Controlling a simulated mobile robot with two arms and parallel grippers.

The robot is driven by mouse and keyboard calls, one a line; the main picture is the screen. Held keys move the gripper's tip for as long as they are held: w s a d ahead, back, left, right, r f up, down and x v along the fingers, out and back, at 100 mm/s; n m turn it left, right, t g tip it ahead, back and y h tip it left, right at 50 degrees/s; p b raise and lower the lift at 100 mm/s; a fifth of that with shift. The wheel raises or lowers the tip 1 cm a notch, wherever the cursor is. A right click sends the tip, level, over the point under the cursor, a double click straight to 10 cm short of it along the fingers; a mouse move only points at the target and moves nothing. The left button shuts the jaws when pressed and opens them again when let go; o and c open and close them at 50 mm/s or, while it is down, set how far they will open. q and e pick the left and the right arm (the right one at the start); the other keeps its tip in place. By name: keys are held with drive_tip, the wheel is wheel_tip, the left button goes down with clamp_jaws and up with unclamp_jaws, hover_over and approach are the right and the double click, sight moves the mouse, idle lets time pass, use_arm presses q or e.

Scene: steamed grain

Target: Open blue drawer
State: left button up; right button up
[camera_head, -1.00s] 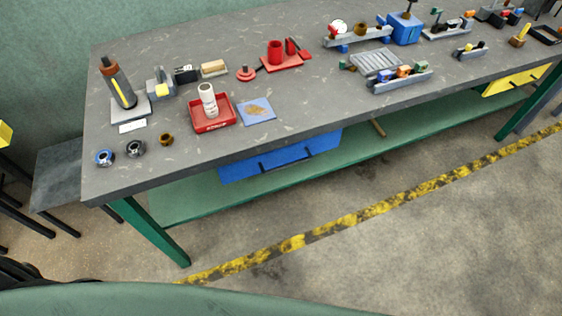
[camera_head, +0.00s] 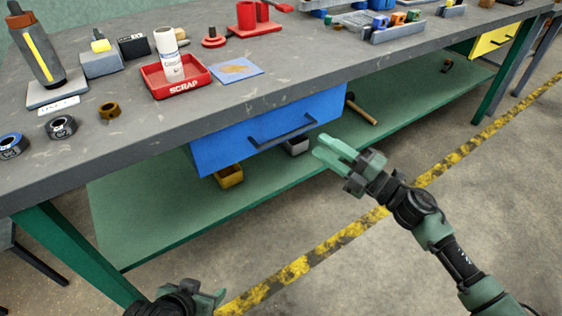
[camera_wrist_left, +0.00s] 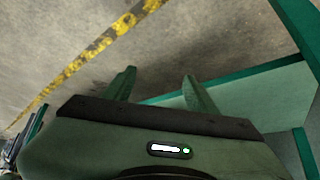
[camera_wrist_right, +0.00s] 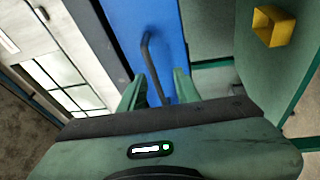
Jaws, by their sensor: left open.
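The blue drawer (camera_head: 225,147) hangs under the front of the workbench, its front face close below the tabletop edge. Its dark bar handle (camera_head: 282,132) runs across the front. My right gripper (camera_head: 325,147) is open and empty, in front of the drawer and just right of the handle. In the right wrist view the handle (camera_wrist_right: 149,65) stands upright in the picture, ahead of and between the spread fingers (camera_wrist_right: 155,90); no contact shows. My left gripper (camera_head: 220,298) is low at the front of the head view. In the left wrist view its fingers (camera_wrist_left: 157,85) are apart with nothing between them.
The workbench (camera_head: 120,140) carries a red scrap tray (camera_head: 182,88), a white bottle (camera_head: 168,55) and tools. The green lower shelf (camera_head: 140,220) holds a yellow bin (camera_head: 229,176) and a hammer (camera_head: 362,112). A yellow drawer (camera_head: 492,40) sits far right. The front floor is clear.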

sight(290, 135)
drive_tip(key=a+n, duration=0.1)
drive_tip(key=a, duration=0.2)
drive_tip(key=w+a+r+g, duration=0.1)
drive_tip(key=a, duration=0.1)
drive_tip(key=w+a+r+n+y+b, duration=0.1)
drive_tip(key=a, duration=0.2)
drive_tip(key=shift+a+r+n+g, duration=0.25)
drive_tip(key=shift+a+n+g, duration=0.05)
use_arm(q)
drive_tip(key=r, duration=0.1)
drive_tip(key=w+r+t, duration=0.1)
drive_tip(key=r, duration=0.1)
drive_tip(key=shift+w+d, duration=0.1)
drive_tip(key=shift+w, duration=0.2)
use_arm(e)
clamp_jaws()
idle(0.6)
